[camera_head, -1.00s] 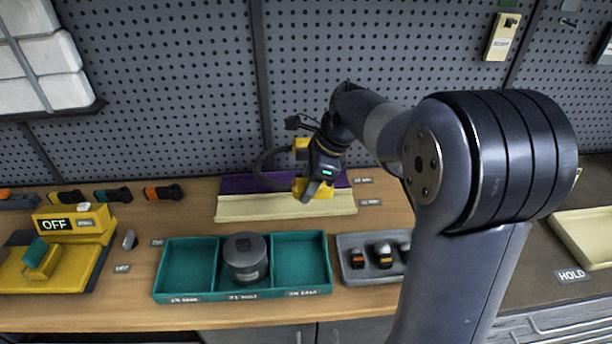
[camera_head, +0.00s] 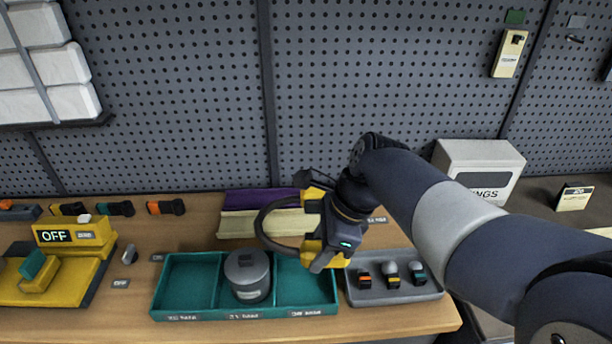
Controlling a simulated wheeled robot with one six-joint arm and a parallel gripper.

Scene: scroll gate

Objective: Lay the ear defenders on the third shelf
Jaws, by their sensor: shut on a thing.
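The ear defenders show as a dark curved headband (camera_head: 264,226) with yellow parts at the jaws. My gripper (camera_head: 318,228) is shut on them and holds them above the bench, in front of the purple and cream strips. The jaws hide part of the ear defenders, so I cannot tell exactly where they are gripped. I cannot make out a third shelf in this view.
Below is a teal three-part tray (camera_head: 188,285) with a grey canister (camera_head: 247,275) in its middle compartment. A grey tray (camera_head: 410,292) with small items stands to its right. A yellow OFF device (camera_head: 72,237) is at left. A white box (camera_head: 478,165) stands behind my arm.

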